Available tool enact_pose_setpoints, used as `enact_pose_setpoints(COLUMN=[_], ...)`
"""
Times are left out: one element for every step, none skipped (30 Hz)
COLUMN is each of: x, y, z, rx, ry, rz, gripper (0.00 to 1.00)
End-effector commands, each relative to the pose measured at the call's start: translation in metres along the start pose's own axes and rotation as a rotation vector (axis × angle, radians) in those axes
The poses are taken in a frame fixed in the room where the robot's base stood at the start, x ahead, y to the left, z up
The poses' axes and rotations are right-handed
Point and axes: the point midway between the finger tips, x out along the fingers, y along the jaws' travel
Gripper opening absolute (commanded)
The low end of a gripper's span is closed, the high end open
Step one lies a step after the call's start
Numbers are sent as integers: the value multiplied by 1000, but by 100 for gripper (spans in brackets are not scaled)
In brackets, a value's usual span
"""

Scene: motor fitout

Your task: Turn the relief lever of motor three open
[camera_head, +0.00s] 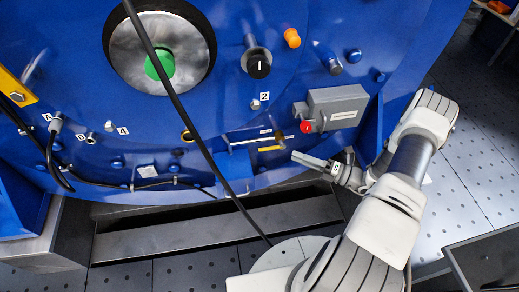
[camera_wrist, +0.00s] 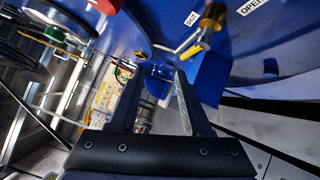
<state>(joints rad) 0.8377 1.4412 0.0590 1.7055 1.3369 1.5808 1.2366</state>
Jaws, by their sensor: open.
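A thin silver lever (camera_head: 250,141) with a brass-coloured pivot lies roughly level, low on the blue motor housing (camera_head: 215,110). In the wrist view the lever (camera_wrist: 180,46) and its brass pivot are at the upper right, beside small white labels, one reading OPEN (camera_wrist: 252,6). My gripper (camera_head: 303,159) is right of and a little below the lever, with its fingers pointing left. In the wrist view my gripper (camera_wrist: 158,72) has its fingers apart with nothing between them. The lever is beyond the fingertips, not visibly touched. No number three is readable.
A grey box (camera_head: 338,107) with a red knob (camera_head: 305,126) juts out above my gripper. A black cable (camera_head: 185,115) hangs across the housing left of the lever. A metal base frame (camera_head: 220,229) runs below.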

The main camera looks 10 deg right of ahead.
Motion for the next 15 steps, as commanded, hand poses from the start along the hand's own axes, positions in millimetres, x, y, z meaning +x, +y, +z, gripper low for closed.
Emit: enact_pose_setpoints(x=[-6, -9, -12, -14, -16, -17, -18, -19, -19, -18, -16, -13, -10, -6, 0], y=[-20, -28, -35, -41, -45, -50, -52, -54, -56, -57, -57, -57, -57, -57, -57], z=[-8, -11, -14, -16, -17, -19, -20, -21, -22, -22, -22, -21, -20, -19, -18], rx=[50, 76, 103, 123, 138, 155, 165, 173, 181, 184, 186, 187, 187, 187, 186], ry=[-51, -77, -106, -126, -143, -160, -171, -179, -187, -190, -192, -193, -193, -193, -190], rz=[6, 8, 13, 16, 18, 21, 22, 23, 25, 26, 26, 27, 27, 27, 28], gripper=[48, 48, 48, 48, 48, 48, 48, 48, 48, 48, 48, 48, 48, 48, 48])
